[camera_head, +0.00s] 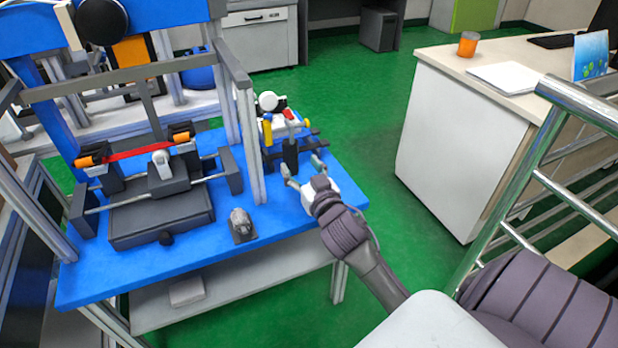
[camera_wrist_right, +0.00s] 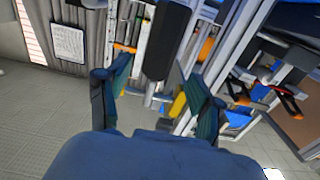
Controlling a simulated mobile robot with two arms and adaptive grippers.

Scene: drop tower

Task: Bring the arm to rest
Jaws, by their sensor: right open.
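My right gripper (camera_head: 302,175) is over the right end of the blue bench in the head view, its fingers spread and nothing between them. It stands close in front of a small device with yellow and red parts (camera_head: 288,127); whether it touches the device I cannot tell. In the right wrist view the two fingers of the right gripper (camera_wrist_right: 155,95) are apart. A dark cylinder (camera_wrist_right: 165,40) and a yellow part (camera_wrist_right: 178,105) show beyond them. My right arm reaches in from the lower right. My left gripper does not show.
The blue bench (camera_head: 105,278) carries a grey fixture (camera_head: 165,215) with a red strip and orange ends, and a small grey part (camera_head: 241,224). Metal uprights (camera_head: 250,145) frame it. A white desk (camera_head: 450,145) and a metal railing (camera_head: 510,190) stand right. Green floor lies between.

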